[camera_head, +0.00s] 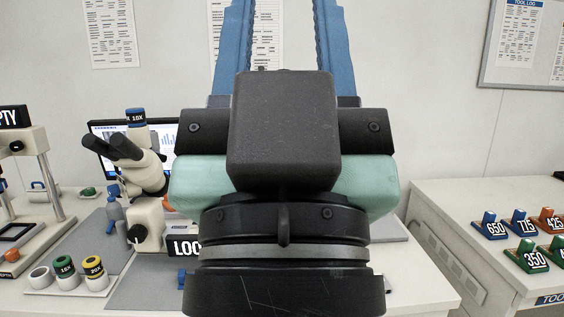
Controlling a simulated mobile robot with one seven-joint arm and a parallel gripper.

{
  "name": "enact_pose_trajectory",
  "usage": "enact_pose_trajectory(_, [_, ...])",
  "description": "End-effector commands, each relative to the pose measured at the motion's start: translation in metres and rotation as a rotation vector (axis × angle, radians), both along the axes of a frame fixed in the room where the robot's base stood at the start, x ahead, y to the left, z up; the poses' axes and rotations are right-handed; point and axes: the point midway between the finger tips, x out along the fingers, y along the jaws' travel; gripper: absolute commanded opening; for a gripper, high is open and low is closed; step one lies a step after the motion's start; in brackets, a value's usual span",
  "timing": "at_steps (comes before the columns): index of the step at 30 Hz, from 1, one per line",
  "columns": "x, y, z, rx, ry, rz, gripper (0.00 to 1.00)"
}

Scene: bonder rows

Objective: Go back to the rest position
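My gripper (285,30) is raised upright in the middle of the head view, close to the camera. Its two blue fingers point up and stand well apart, with bare wall and a paper sheet showing between them. The fingertips are cut off by the top edge of the picture. Nothing shows between the visible parts of the fingers. My dark wrist and hand hide the middle of the bench behind.
A microscope (142,165) stands on the left bench, before a monitor (168,134). Ringed cups (95,275) sit at the front left, beside a frame stand (45,170). Numbered blocks (490,226) stand on the right bench. A gap separates the benches.

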Motion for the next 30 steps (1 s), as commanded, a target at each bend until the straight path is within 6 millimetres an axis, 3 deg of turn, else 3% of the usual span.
enact_pose_trajectory(1, [0.0,0.0,0.024,0.001,0.0,0.002,0.44])
enact_pose_trajectory(9, [0.001,0.001,0.089,0.003,0.0,0.007,0.44])
enact_pose_trajectory(12, [0.001,0.001,0.105,0.003,0.0,0.009,0.44])
enact_pose_trajectory(17, [0.001,0.002,0.114,0.003,0.0,0.009,0.44])
enact_pose_trajectory(30, [0.001,0.002,0.113,0.003,0.0,0.009,0.44])
